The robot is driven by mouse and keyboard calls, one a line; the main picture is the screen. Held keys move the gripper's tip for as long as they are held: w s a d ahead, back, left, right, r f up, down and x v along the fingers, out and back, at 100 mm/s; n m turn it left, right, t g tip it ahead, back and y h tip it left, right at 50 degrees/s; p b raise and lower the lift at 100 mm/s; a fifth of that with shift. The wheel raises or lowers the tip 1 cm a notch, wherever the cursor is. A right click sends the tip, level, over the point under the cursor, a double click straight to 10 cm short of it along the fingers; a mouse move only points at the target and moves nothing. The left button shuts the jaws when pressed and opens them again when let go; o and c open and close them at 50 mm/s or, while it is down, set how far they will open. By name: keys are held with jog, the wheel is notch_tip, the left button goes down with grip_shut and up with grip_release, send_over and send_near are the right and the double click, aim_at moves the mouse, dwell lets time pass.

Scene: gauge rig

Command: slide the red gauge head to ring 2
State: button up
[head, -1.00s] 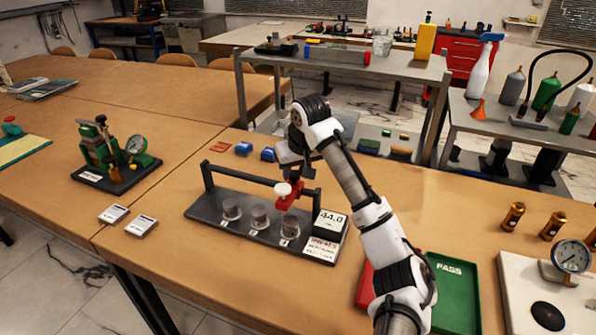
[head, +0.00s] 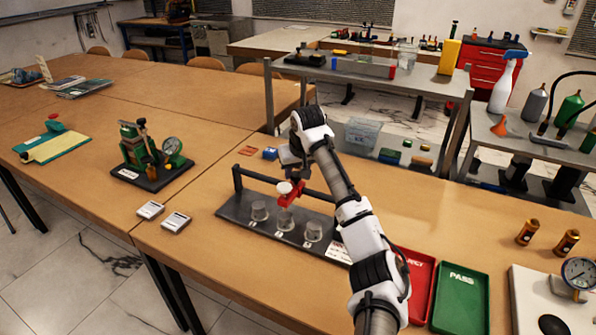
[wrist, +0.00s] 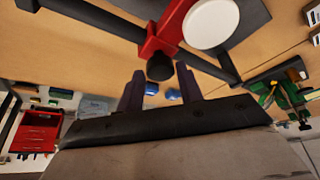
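The red gauge head (head: 290,198) with its white round disc sits on the dark rail (head: 262,178) of the gauge rig (head: 232,215). It stands about level with the middle ring (head: 285,221), between the left ring (head: 259,210) and the right ring (head: 313,232). The ring numbers are too small to read surely. My gripper (head: 291,180) is at the head from behind. My arm hides the rig's display.
A green pump with a dial (head: 150,155) and two small white-topped blocks (head: 163,215) are left of the rig. Red (head: 415,300) and green (head: 460,300) trays lie to its right.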

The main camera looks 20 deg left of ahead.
jog(key=shift+o, duration=1.3)
jog(key=shift+s, duration=0.1)
jog(key=b+v, duration=0.2)
jog(key=v, duration=1.1)
jog(key=shift+r, duration=0.4)
